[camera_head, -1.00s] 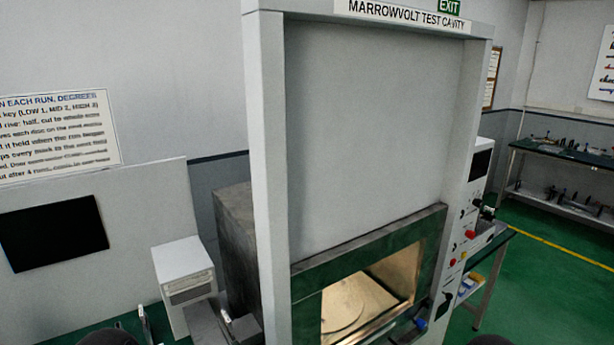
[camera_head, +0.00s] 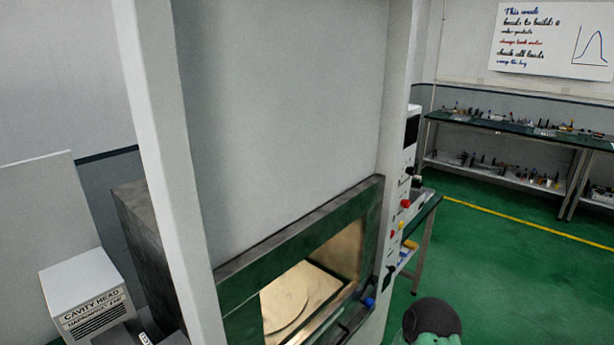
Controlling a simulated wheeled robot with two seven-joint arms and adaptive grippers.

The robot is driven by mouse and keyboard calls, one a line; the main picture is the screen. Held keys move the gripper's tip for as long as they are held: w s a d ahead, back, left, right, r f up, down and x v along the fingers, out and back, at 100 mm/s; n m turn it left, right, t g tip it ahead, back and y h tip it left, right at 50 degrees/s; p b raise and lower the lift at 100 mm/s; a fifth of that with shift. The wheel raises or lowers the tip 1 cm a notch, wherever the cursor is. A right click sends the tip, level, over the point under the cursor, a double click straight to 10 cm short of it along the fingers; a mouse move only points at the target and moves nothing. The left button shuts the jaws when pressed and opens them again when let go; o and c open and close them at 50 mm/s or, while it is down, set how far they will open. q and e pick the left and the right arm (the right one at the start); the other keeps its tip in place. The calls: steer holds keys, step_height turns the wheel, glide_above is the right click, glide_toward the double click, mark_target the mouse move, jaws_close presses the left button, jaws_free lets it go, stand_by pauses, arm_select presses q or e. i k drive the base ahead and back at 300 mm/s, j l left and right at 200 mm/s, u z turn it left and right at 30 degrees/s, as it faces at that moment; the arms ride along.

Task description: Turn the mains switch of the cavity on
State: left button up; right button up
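The test cavity (camera_head: 275,100) is a tall grey cabinet with its front opening uncovered and lit inside, showing a round plate (camera_head: 286,300). A narrow control panel (camera_head: 398,215) on its right side is seen at a steep angle. It carries a red button (camera_head: 405,203), a yellow button (camera_head: 400,226), a smaller red one (camera_head: 392,234) and a black rotary knob (camera_head: 389,279) low down. I cannot tell which control is the mains switch, nor its position. A blue-ended part (camera_head: 369,303) sits by the opening's lower right corner. Neither gripper shows.
A dark and green rounded part of my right arm (camera_head: 433,322) shows at the bottom. A white box labelled cavity head (camera_head: 85,282) stands at left. A small bench (camera_head: 424,220) stands behind the panel. Green floor (camera_head: 490,270) is clear at right; cluttered shelves (camera_head: 500,125) stand behind.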

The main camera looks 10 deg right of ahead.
mark_target(405, 203)
steer(key=k+z, duration=0.15)
steer(key=z, duration=0.25)
steer(key=k+z, duration=0.2)
steer(key=z, duration=0.15)
